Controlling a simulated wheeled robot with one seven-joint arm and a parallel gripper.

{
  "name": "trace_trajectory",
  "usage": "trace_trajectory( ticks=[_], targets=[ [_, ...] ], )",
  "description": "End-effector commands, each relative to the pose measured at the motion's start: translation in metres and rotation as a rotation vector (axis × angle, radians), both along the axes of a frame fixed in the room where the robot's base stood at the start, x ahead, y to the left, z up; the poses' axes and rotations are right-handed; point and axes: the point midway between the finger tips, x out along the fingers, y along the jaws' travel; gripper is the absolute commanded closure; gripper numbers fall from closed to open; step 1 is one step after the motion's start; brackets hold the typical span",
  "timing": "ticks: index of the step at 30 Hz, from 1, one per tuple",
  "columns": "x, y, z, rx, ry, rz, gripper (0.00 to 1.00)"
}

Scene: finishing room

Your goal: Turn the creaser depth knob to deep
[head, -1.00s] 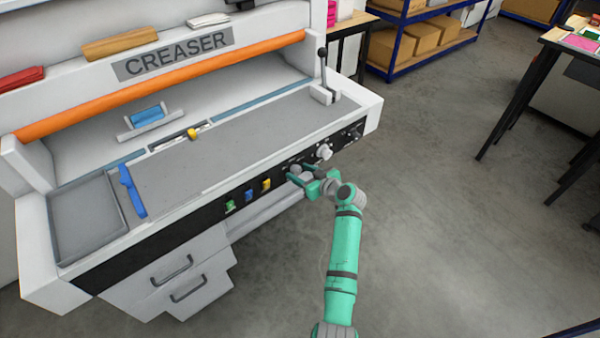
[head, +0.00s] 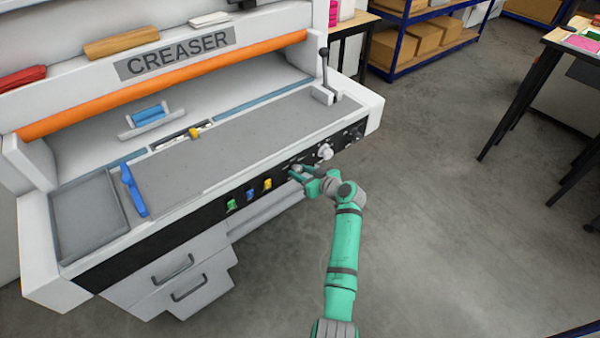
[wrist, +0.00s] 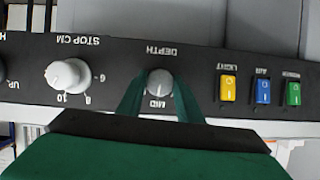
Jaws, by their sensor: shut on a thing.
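The depth knob (wrist: 159,84) is a small round grey knob on the black front panel of the creaser (head: 185,52). In the wrist view the panel appears upside down, with the word DEPTH on one side of the knob and MID on the other. My gripper (wrist: 160,92) has its green fingers on both sides of the knob and is shut on it. In the head view my gripper (head: 304,176) is at the panel and partly hides the knob. I cannot make out exactly where the knob points.
A larger white STOP CM knob (wrist: 68,76) sits beside the depth knob, left in the wrist view. Yellow (wrist: 228,88), blue (wrist: 263,91) and green (wrist: 294,93) switches are on the other side. A lever (head: 323,75) stands on the creaser's right end.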

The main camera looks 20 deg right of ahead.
Motion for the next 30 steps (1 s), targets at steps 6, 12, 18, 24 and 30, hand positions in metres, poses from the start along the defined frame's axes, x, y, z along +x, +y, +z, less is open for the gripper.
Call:
trace_trajectory(
  ticks=[6, 12, 18, 24, 30],
  targets=[
    [-0.0004, -0.0001, -0.0013, 0.132, 0.050, 0.002, 0.90],
    [0.0001, -0.0007, -0.0017, 0.304, 0.112, 0.003, 0.90],
    [0.0005, -0.0016, -0.0018, 0.483, 0.176, 0.002, 0.90],
    [0.0009, -0.0020, -0.0023, 0.650, 0.237, 0.002, 0.90],
    [0.0009, -0.0024, -0.0031, 0.785, 0.286, 0.002, 0.90]
  ],
)
